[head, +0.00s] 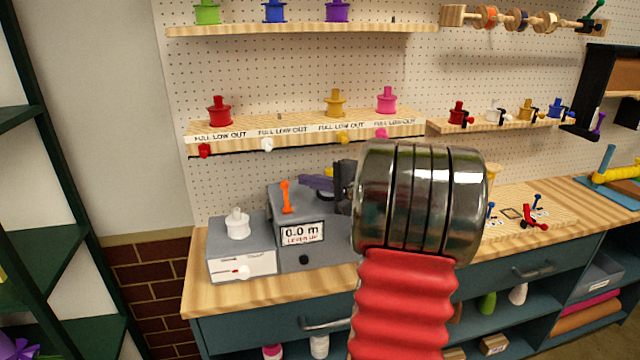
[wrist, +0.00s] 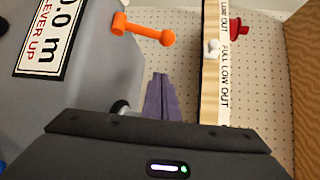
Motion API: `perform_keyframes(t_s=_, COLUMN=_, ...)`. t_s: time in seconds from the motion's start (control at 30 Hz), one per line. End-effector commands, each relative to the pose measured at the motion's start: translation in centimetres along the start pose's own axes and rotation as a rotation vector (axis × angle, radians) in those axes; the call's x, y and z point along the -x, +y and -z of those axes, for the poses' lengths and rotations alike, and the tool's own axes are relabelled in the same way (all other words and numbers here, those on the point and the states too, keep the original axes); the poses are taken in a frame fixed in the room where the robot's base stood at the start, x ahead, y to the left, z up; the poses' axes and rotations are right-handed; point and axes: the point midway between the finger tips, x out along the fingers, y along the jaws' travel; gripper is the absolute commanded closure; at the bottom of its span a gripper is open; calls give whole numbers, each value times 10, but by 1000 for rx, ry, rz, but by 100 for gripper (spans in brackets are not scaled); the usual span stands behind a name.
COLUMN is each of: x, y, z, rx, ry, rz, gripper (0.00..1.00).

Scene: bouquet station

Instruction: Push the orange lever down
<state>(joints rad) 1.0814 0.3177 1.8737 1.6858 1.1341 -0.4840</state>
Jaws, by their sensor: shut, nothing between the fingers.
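The orange lever (head: 287,196) stands upright on top of a grey machine (head: 262,232) on the bench in the head view. The machine's display (head: 302,233) reads "0.0 m" and "LEVER UP". In the wrist view the orange lever (wrist: 145,30) shows its shaft and round knob, beyond my fingertips. My gripper (head: 302,180) has purple fingers, shut and empty, just right of the lever's upper end in the head view. In the wrist view my gripper (wrist: 160,76) points toward the lever, with a visible gap between. My arm hides the bench to the right of the machine.
A grey box with a white spool (head: 237,224) stands left of the machine. Behind is a pegboard with a labelled shelf (head: 300,132) holding red, yellow and pink spools. Small levers (head: 533,222) stand on a board at right. The air above the machine is mostly clear.

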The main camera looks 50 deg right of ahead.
Motion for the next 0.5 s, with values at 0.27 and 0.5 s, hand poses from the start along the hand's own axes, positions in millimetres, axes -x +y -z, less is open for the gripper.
perform_keyframes(t_s=0.27, x=-16, y=-1, z=-10, rx=0, ry=1, rz=0, gripper=100)
perform_keyframes(t_s=0.5, x=-9, y=-1, z=-30, rx=1, ry=0, rz=0, gripper=100)
